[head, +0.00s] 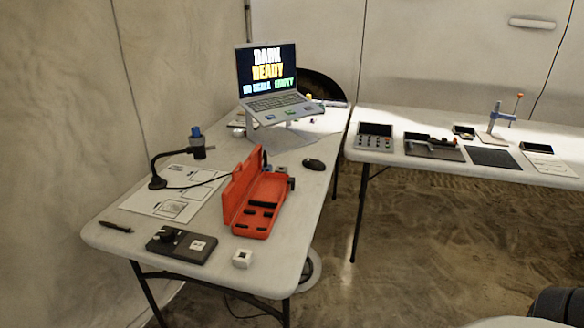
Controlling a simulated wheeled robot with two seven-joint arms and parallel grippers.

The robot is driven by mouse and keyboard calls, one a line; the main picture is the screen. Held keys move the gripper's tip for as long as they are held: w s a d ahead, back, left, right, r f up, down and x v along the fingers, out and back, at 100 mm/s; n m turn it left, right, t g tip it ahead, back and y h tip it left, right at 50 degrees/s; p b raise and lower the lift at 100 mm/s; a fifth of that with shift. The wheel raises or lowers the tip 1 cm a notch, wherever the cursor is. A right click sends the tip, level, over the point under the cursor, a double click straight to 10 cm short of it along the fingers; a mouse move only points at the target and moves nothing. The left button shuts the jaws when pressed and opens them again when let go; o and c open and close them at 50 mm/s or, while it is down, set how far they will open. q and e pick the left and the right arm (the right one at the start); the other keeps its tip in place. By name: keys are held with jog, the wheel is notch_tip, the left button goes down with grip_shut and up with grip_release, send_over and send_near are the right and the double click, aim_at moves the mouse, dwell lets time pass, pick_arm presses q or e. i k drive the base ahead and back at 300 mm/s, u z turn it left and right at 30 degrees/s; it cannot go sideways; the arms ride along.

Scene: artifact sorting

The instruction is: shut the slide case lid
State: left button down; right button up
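An orange-red slide case (259,208) lies on the near table, right of a printed sheet. Its lid (241,184) stands raised along the case's left side, so the case is open. Dark slots or inserts show inside the tray. Neither of my grippers is in the head view, and nothing touches the case lid.
A gooseneck lamp (157,182) stands left of the case. A dark device (181,245) and a white cube (242,258) lie in front of it. A laptop (270,88) on a stand and a mouse (314,164) are behind. A second table (380,159) holds tools.

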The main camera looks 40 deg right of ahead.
aim_at(235, 195)
jog(key=z, duration=1.3)
jog(key=i, duration=0.35)
jog(key=u, duration=0.05)
